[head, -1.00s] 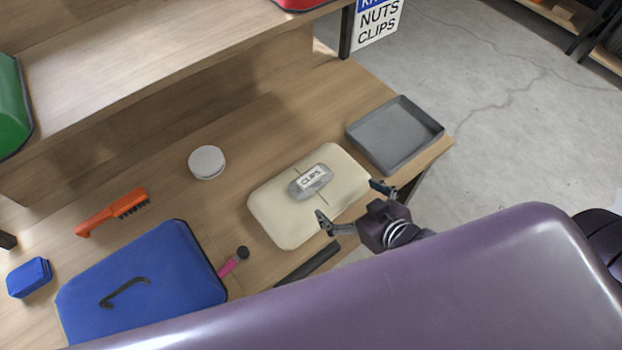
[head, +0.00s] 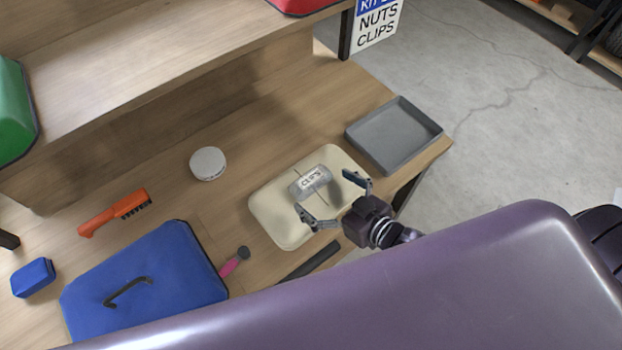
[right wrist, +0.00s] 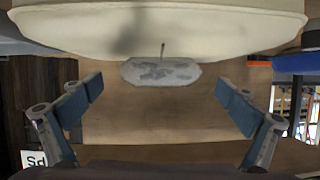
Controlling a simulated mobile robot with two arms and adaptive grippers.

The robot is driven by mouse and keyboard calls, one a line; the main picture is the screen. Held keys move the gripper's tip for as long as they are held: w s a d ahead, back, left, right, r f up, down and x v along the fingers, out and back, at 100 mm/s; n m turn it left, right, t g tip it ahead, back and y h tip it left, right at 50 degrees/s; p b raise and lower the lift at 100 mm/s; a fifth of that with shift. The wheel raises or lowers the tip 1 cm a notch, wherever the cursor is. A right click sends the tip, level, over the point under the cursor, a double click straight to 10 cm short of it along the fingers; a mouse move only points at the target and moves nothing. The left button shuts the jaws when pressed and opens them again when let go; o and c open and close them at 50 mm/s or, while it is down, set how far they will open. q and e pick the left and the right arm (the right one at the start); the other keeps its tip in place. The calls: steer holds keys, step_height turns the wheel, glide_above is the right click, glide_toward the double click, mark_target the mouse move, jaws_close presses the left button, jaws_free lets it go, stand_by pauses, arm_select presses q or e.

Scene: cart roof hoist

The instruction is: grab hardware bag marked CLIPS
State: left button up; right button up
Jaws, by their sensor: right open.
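The hardware bag marked CLIPS (head: 311,180) is a small grey pouch with a white label. It lies on top of a cream padded case (head: 276,225) on the wooden bench. My right gripper (head: 322,191) is open, with its fingers spread over the near side of the case and pointing toward the bag. In the right wrist view the bag (right wrist: 160,72) shows beyond and between the open fingertips (right wrist: 158,90), with nothing between them. The case (right wrist: 160,35) fills the top of that view. My left gripper is not in view.
A grey tray (head: 437,131) sits at the bench's right end. A white round tin (head: 208,163), orange brush (head: 113,212), blue case (head: 185,265), pink-handled tool (head: 232,263) and dark bar (head: 308,262) lie around. A raised shelf (head: 170,70) runs behind.

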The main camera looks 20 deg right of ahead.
mark_target(317, 187)
steer(key=shift+x, duration=1.7)
steer(key=c, duration=1.2)
